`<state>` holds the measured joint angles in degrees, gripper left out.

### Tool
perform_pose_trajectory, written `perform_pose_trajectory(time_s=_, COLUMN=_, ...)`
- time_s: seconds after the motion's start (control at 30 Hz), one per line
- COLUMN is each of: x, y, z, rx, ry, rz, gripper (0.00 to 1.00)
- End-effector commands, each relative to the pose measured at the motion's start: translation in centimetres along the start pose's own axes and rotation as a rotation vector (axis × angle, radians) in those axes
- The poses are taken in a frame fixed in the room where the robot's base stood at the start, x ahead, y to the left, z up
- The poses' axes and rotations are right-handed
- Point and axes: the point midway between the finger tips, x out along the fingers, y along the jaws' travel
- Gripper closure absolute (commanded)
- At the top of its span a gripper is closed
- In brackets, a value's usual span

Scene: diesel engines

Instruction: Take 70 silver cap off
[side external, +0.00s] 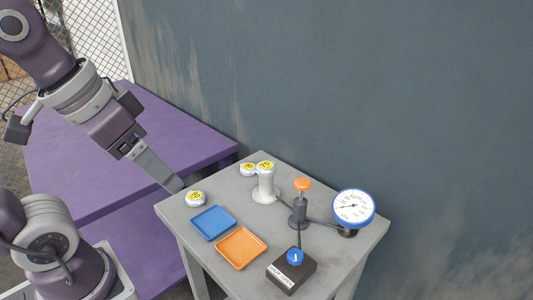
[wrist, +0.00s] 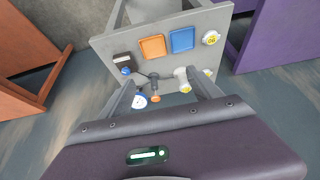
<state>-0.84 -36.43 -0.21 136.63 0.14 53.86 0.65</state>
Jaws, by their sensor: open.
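A white-silver cap with a yellow label (side external: 265,165) sits on top of an upright pale post (side external: 264,188); its number is too small to read surely. The post shows in the wrist view (wrist: 181,74), between the fingers. My gripper (side external: 176,185) is open and empty, above the table's left edge and apart from all caps; its spread fingers show in the wrist view (wrist: 161,78).
A blue tray (side external: 213,223) and an orange tray (side external: 241,248) lie empty on the grey table (side external: 180,223). A post with an orange top (side external: 303,185), a round gauge (side external: 353,207) and a dark box with a blue knob (side external: 291,271) stand right. A wall rises behind.

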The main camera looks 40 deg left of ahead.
Motion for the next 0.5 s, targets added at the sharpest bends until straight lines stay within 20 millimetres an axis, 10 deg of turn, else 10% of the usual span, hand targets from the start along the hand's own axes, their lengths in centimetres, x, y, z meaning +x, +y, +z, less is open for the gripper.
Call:
perform_pose_trajectory(time_s=0.17, x=1.7, y=-1.4, z=-11.0, rx=0.007, ry=-0.152, rz=-0.019, gripper=0.27)
perform_pose_trajectory(time_s=0.3, x=7.4, y=-3.5, z=-19.0, rx=0.008, ry=-0.284, rz=-0.018, gripper=0.27)
perform_pose_trajectory(time_s=0.5, x=16.8, y=-6.5, z=-24.1, rx=0.002, ry=-0.418, rz=0.002, gripper=0.27)
